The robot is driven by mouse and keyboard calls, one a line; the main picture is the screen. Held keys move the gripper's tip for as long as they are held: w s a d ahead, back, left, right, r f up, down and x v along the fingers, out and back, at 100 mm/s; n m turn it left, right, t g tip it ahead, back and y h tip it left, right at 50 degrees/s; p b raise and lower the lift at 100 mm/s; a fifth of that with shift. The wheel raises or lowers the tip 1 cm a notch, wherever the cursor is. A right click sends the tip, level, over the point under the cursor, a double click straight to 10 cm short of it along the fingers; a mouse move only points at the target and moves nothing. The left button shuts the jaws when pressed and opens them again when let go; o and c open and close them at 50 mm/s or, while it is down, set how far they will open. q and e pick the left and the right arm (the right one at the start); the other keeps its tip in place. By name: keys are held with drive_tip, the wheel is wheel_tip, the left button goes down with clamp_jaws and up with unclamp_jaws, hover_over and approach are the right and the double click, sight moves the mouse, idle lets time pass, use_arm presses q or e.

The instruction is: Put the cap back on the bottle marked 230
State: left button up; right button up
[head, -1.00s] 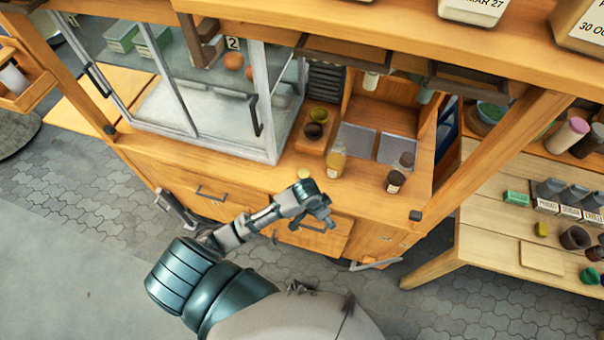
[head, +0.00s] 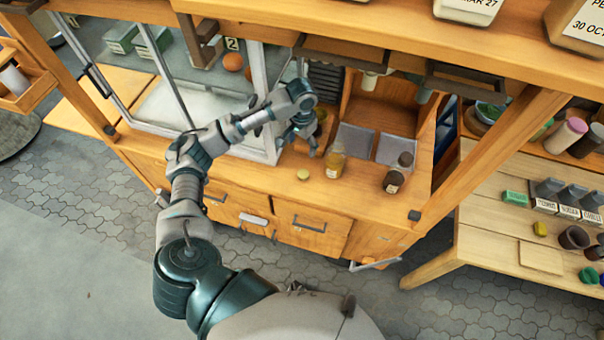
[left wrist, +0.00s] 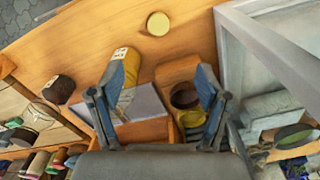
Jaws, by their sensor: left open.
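A round yellow cap (head: 303,174) lies flat on the wooden counter (head: 265,190); it also shows near the top of the left wrist view (left wrist: 158,24). A bottle with yellow contents (head: 335,162) and a pale label stands right of the cap. It appears in the left wrist view (left wrist: 127,62), partly behind one finger. A dark bottle (head: 394,180) with a label stands farther right. The label writing is too small to read. My left gripper (head: 303,146) is open and empty above the counter, beyond the cap and left of the yellow bottle. My right gripper is out of view.
Cups in a wooden holder (left wrist: 182,70) lie partly behind my left gripper. A glass-fronted cabinet (head: 190,85) stands to the left and grey trays (head: 354,139) lie behind the bottles. An overhead shelf (head: 360,30) crosses above. The counter's front strip around the cap is clear.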

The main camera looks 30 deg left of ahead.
use_arm(q)
hover_over(303, 173)
wheel_tip(303, 173, down, 12)
drive_tip(key=shift+s, duration=0.15)
drive_tip(key=shift+f, duration=0.1)
drive_tip(key=shift+d, duration=0.15)
drive_tip(key=shift+f, duration=0.1)
drive_tip(key=f, duration=0.5)
drive_tip(key=shift+a+b, duration=0.2)
drive_tip(key=shift+b, duration=0.1)
drive_tip(key=c, duration=0.8)
